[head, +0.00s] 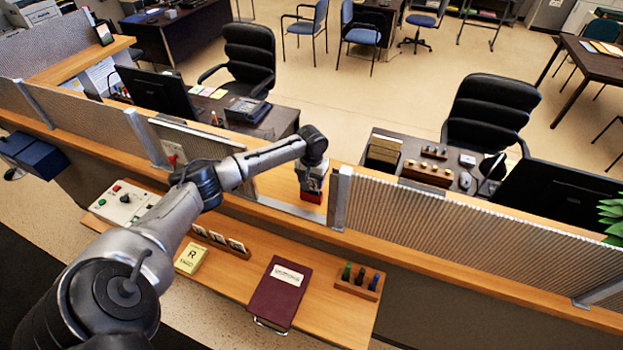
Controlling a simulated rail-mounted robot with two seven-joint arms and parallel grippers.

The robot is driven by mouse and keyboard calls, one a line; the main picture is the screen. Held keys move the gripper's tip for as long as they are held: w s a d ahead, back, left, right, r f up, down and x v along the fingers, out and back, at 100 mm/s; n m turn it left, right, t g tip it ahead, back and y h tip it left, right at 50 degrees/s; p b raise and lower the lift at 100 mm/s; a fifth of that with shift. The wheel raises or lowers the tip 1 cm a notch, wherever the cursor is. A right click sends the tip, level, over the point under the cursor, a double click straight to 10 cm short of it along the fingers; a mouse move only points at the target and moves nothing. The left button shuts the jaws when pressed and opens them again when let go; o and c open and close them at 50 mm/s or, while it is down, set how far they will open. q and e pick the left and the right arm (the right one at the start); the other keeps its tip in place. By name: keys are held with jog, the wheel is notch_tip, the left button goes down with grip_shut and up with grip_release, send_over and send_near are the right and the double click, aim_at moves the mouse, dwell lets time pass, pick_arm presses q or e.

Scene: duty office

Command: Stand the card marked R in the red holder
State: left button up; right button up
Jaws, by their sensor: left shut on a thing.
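My left gripper (312,179) reaches in from the left and points down over the wooden counter ledge, in the gap between the partition panels. It is shut on a small pale card, mostly hidden by the fingers; I cannot read its mark. The red holder (311,197) is directly under the fingertips on the ledge. I cannot tell whether the card is inside it or just above it. A yellow piece marked R (191,257) lies on the lower shelf. Beside it, a wooden rack (220,243) holds small white cards. My right gripper is out of view.
Ribbed partition panels (450,225) flank the gap. On the lower shelf (325,295) are a control box (123,203), a dark red book (281,290) and a rack of coloured stamps (359,282). Desks and chairs stand behind the counter.

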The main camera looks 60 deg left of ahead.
pick_arm(q)
jog(key=shift+f, duration=0.2)
jog(key=o, duration=1)
notch_tip(320, 180, up, 14)
jog(key=shift+f+b, duration=0.1)
jog(key=shift+b, duration=0.95)
